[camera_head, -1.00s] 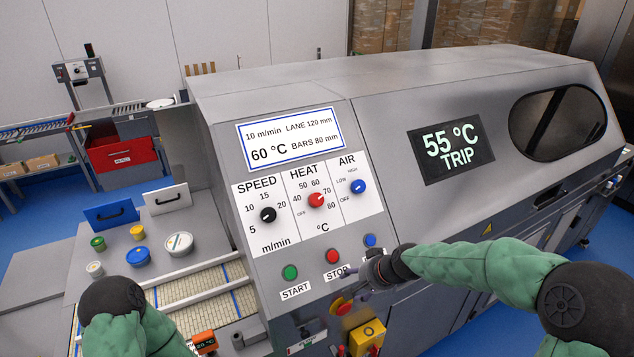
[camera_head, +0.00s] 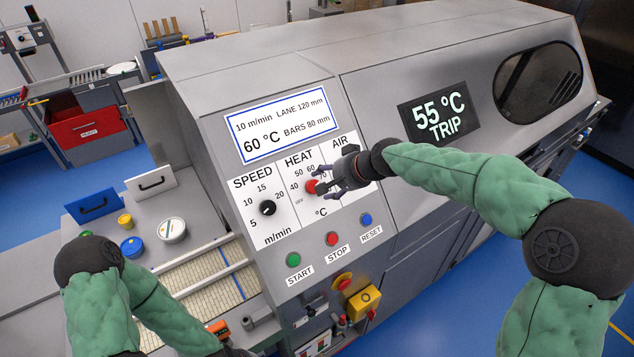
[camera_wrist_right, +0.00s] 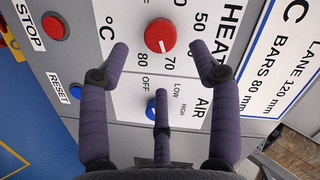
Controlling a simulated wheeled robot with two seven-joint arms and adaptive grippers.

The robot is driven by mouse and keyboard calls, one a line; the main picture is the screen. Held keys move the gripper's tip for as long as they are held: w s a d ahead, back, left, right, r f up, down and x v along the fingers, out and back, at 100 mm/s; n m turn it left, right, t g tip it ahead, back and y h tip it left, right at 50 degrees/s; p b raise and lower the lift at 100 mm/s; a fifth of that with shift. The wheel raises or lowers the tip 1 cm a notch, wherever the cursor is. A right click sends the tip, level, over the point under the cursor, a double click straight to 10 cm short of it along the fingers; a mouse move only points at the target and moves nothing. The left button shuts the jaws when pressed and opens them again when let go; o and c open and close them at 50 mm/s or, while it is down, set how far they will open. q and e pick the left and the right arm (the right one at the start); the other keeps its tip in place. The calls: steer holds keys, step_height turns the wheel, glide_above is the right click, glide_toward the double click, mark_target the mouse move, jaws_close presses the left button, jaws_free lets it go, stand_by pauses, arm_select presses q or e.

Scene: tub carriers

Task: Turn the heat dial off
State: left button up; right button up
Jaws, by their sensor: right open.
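The red heat dial (camera_head: 312,187) is on the white control panel under the word HEAT. In the right wrist view the red dial (camera_wrist_right: 160,36) shows a white mark pointing roughly toward 70. My right gripper (camera_head: 327,188) is at the panel, its fingers spread open around the dial's side. In the wrist view the right gripper (camera_wrist_right: 160,52) has one finger on either side of the dial, apart from it, and a third finger below. I cannot tell whether any finger touches the panel. My left arm shows at the lower left, but its gripper is out of view.
The black speed dial (camera_head: 267,208) is left of the heat dial. The blue air dial (camera_wrist_right: 153,106) is close to my third finger. Green start (camera_head: 293,260), red stop (camera_head: 332,239) and blue reset (camera_head: 366,219) buttons sit below. The display (camera_head: 439,115) reads 55 °C TRIP.

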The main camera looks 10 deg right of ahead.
mark_target(313, 186)
steer(key=x, duration=0.6)
steer(key=shift+w+a+f+p, duration=0.1)
steer(key=shift+w+a+p, duration=0.1)
steer(key=shift+p, duration=0.1)
steer(key=shift+d, duration=0.1)
steer(key=shift+s, duration=0.1)
steer(key=c, duration=1.1)
